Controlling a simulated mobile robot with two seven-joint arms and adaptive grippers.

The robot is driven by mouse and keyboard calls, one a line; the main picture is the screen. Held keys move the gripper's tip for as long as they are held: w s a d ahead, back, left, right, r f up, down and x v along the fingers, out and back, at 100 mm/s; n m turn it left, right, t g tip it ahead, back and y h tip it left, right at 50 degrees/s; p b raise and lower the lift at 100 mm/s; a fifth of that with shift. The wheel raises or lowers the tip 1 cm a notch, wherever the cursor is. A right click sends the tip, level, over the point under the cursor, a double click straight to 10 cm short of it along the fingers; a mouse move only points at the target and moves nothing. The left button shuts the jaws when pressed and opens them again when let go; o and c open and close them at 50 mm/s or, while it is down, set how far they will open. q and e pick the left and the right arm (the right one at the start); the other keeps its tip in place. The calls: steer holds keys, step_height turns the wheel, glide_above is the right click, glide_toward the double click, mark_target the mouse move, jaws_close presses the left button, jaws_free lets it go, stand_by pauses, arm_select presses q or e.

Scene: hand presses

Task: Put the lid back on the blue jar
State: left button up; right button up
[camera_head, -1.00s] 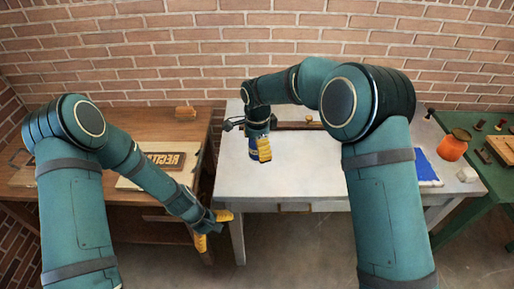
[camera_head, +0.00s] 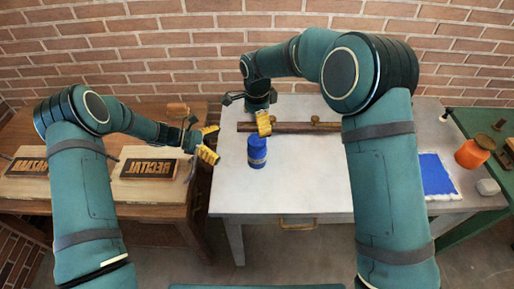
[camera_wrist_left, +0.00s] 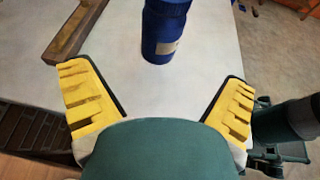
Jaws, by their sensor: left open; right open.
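The blue jar (camera_head: 257,158) stands upright on the white table, with a tan label on its side. Its top (camera_head: 257,141) is blue too; a lid seems to sit on it, though I cannot be sure. The jar also shows in the left wrist view (camera_wrist_left: 165,35), upright, its top cut off by the frame edge. My right gripper (camera_head: 264,123) is open, just behind and above the jar in the picture, apparently empty. My left gripper (camera_head: 208,145) is open and empty, left of the jar, with its yellow fingers pointing toward it. It is apart from the jar.
A wooden bar (camera_head: 300,127) lies behind the jar. A blue pad (camera_head: 436,175), a white block (camera_head: 488,187) and an orange jar (camera_head: 472,154) are at the right. Lettered blocks (camera_head: 148,168) lie on the wooden table at left. The white table's front middle is clear.

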mark_target(257, 153)
steer(key=shift+s, duration=0.25)
arm_select(q)
steer(key=x, duration=1.3)
steer(key=shift+s+d+f, duration=0.1)
steer(key=shift+d+f, duration=0.15)
steer(key=shift+d, duration=0.1)
arm_select(e)
steer(key=shift+w, duration=0.1)
arm_select(q)
jaws_close()
arm_select(e)
steer(key=n, duration=0.7)
steer(key=shift+f+n, duration=0.1)
steer(key=shift+n, duration=0.2)
steer(key=n, duration=0.6)
steer(key=shift+n, duration=0.3)
steer(key=n, duration=1.3)
